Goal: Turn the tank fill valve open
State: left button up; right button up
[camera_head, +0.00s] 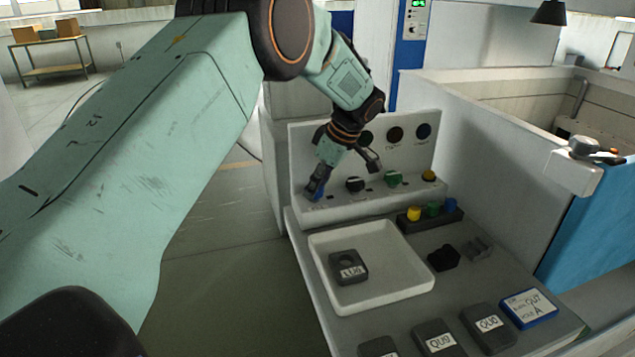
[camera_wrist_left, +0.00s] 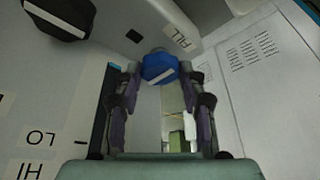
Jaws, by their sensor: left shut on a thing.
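The tank fill valve is a blue knob (camera_wrist_left: 159,68) with a white line across its face, beside a label reading FILL (camera_wrist_left: 180,38) in the left wrist view. The white line runs nearly crosswise, slightly tilted. My left gripper (camera_wrist_left: 158,76) is shut on this knob, one finger at each side. In the head view my left gripper (camera_head: 318,182) reaches down to the left end of the white control panel (camera_head: 300,165), with a little blue showing there and the knob mostly hidden. My right gripper is not in view.
Black (camera_head: 355,184), green (camera_head: 394,179) and yellow (camera_head: 429,175) knobs stand to the right along the panel. A white tray (camera_head: 318,285) holds a dark labelled block (camera_head: 348,268). A rack of coloured pegs (camera_head: 440,219) and several blocks occupy the bench.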

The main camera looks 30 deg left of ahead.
pick_arm(q)
jog(key=shift+w+r, duration=0.15)
jog(key=shift+r, duration=0.05)
jog(key=o, duration=0.8)
jog(key=shift+o, duration=0.3)
jog(key=v, duration=1.2)
jog(key=shift+d, duration=0.15)
